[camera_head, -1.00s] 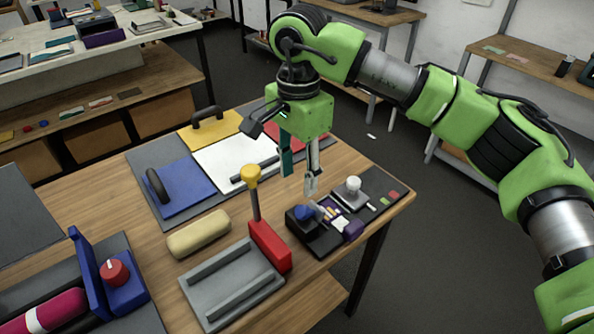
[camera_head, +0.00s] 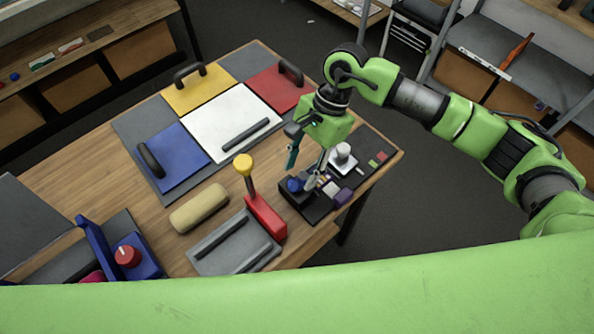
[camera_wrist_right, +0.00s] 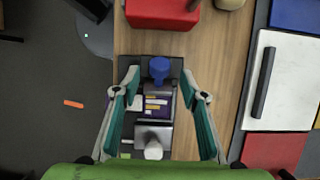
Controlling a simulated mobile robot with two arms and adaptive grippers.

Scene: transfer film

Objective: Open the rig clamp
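A small black rig (camera_head: 322,214) stands near the table's right edge. It carries a blue knob (camera_head: 295,185), a purple piece with small labels (camera_head: 342,196) and a grey block with a white knob (camera_head: 343,150). I cannot tell for sure which part is the clamp. My right gripper (camera_head: 302,172) is above the rig, fingers pointing down. In the wrist view its fingers (camera_wrist_right: 161,82) are wide apart, one on each side of the rig, with nothing held between them. The blue knob (camera_wrist_right: 160,68) shows between the fingertips. My left gripper is not in view.
A red block (camera_head: 266,216) with a yellow-knobbed lever (camera_head: 244,165) and a grey tray (camera_head: 235,245) stand left of the rig. A beige roll (camera_head: 199,208) lies beside them. Coloured panels with handles lie behind. A green part of mine crosses the bottom.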

